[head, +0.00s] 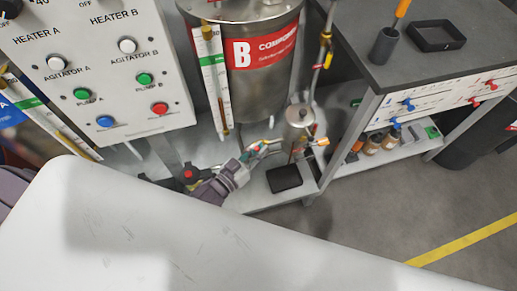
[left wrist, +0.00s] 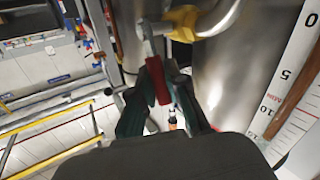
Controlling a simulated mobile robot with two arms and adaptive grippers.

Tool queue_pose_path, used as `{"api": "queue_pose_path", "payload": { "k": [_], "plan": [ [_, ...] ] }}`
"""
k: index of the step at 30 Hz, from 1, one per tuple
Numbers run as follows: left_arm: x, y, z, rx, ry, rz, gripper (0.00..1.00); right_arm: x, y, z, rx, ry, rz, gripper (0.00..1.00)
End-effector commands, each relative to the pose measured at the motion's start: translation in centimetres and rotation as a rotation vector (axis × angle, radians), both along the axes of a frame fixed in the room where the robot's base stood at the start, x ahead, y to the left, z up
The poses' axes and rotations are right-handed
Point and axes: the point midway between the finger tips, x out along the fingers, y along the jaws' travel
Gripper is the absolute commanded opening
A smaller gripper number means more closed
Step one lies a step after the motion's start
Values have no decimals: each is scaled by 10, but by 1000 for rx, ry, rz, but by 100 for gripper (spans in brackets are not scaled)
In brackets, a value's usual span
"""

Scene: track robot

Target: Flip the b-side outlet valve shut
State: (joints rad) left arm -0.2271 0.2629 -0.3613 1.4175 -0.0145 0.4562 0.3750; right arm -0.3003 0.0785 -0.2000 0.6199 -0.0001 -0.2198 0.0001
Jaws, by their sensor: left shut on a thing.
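The B tank (head: 262,75) is a steel vessel with a red label, at the top middle of the head view. Low in front of it, my left gripper (head: 247,160) reaches the outlet pipework. In the left wrist view the fingers of my left gripper (left wrist: 160,95) are closed around a red valve lever (left wrist: 157,80). The lever hangs from a metal stem beside a yellow fitting (left wrist: 186,22) on a bent pipe. In the head view the lever is too small and covered to read its angle. My right gripper is not in view.
A small steel vessel (head: 299,122) stands right of the gripper, with a black tray (head: 284,178) below it. A control panel (head: 110,80) with buttons is on the left. A grey bench (head: 430,60) with a shelf of bottles stands right. A level scale (left wrist: 295,75) is close by.

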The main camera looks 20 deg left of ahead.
Motion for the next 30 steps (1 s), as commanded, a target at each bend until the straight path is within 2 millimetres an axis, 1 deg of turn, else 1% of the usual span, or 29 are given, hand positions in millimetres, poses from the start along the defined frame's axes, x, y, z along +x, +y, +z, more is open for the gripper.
{"api": "queue_pose_path", "payload": {
  "k": [1, 5, 9, 13, 18, 29, 30],
  "plan": [
    [1, -1, 5, 14, 9, 0, 0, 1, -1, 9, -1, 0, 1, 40],
    [3, -4, 11, 80, 53, 0, 0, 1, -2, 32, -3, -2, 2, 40],
    [6, -8, 13, 169, 117, 2, 0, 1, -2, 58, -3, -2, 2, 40],
    [9, -12, 12, 249, 170, 1, 0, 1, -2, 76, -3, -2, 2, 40],
    [10, -15, 7, 312, 211, 1, 0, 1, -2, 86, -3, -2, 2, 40],
    [11, -15, 4, 324, 217, -1, 0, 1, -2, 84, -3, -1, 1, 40],
    [11, -15, 4, 324, 217, 0, 21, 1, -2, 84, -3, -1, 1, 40]
  ]
}}
